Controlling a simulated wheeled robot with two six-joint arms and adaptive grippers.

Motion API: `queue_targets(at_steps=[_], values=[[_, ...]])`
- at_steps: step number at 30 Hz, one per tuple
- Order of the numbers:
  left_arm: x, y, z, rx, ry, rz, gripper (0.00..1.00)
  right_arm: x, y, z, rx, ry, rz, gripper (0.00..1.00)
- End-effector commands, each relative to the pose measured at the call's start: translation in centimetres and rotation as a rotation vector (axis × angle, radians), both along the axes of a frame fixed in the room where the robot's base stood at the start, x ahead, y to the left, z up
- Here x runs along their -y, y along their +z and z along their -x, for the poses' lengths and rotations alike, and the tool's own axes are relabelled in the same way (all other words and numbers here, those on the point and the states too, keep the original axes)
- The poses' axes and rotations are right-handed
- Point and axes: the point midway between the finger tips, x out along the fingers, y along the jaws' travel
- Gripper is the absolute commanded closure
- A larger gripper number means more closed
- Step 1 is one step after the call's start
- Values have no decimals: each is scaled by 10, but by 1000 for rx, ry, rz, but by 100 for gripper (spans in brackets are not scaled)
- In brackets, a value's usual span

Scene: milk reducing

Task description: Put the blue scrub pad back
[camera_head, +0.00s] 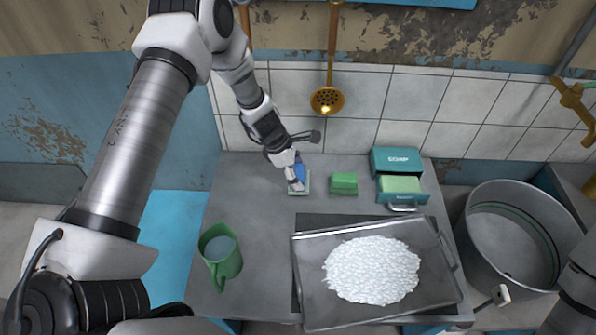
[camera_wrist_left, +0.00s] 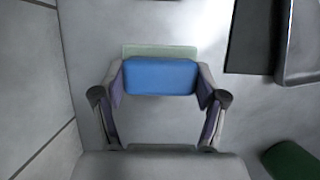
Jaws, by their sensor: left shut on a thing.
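The blue scrub pad (camera_head: 301,173) is at the back of the grey counter, held by my left gripper (camera_head: 297,180). In the left wrist view the blue pad (camera_wrist_left: 160,77) sits between the two fingers, which are shut on its short sides. A pale green flat piece (camera_head: 304,189) lies under or right beside the pad. It also shows in the left wrist view (camera_wrist_left: 160,51) along the pad's far edge. I cannot tell whether the pad touches it. My right gripper is not in view.
A green block (camera_head: 343,184) and a teal soap box (camera_head: 396,161) with an open drawer stand to the right. A metal tray (camera_head: 308,292) of white granules is in front. A green mug (camera_head: 220,266) stands front left. A large pot (camera_head: 470,222) is at right. A ladle (camera_head: 327,101) hangs behind.

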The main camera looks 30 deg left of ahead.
Motion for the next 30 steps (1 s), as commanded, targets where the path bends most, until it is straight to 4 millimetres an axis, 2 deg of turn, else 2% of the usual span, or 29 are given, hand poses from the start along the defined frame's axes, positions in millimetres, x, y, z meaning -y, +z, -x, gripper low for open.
queue_targets(at_steps=[3, 12, 13, 15, 25, 30], values=[[0, -11, 0, 0, 0, 0, 66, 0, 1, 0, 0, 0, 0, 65], [1, -16, 0, 1, -1, 1, 66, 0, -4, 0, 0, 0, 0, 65], [1, -14, 0, 2, -1, 0, 21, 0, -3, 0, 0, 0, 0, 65], [1, -14, 0, 1, -1, 1, 3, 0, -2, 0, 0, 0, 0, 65], [1, -12, 0, 2, -1, 0, 3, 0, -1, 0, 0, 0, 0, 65], [-5, 7, 2, 4, -1, 1, 3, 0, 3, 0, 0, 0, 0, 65]])
